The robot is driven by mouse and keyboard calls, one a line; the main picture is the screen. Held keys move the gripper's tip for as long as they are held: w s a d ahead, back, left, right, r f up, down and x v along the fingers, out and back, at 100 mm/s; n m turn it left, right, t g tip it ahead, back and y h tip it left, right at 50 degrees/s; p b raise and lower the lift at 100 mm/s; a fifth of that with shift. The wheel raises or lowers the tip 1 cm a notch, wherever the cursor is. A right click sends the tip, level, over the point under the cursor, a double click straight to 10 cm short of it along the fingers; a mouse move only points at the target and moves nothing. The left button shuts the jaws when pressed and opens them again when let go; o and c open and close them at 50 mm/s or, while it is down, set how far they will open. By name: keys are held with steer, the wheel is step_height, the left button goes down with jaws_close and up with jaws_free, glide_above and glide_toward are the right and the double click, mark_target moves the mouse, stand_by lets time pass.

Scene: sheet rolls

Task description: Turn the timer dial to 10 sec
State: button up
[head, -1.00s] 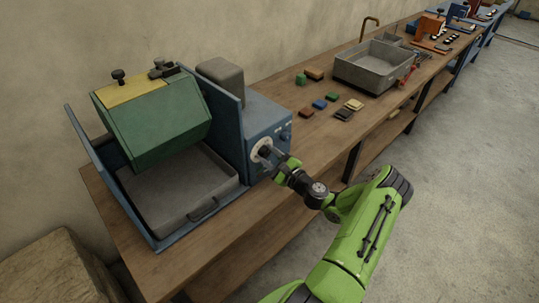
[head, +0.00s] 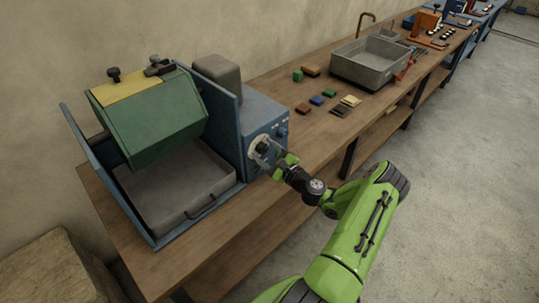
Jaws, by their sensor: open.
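The timer dial (head: 256,150) is a pale round plate with a dark knob, on the right end face of the blue machine (head: 268,115). My gripper (head: 268,153) is at the dial, coming from the right, with its fingers around or just in front of the knob. The jaws are open. The fingers partly cover the knob, so contact and the dial's setting cannot be read. Two small blue knobs (head: 282,132) sit to the right of the dial on the same face.
The green drum (head: 155,130) hangs in the machine over a grey tray (head: 170,190). Small coloured blocks (head: 318,100) and a grey sink (head: 372,65) lie farther along the wooden bench (head: 240,215). Open floor is on the right.

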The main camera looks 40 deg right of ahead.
steer(key=s, duration=1.5)
steer(key=shift+s+a+f, duration=0.2)
steer(key=shift+s+f, duration=0.05)
steer(key=shift+s, duration=0.15)
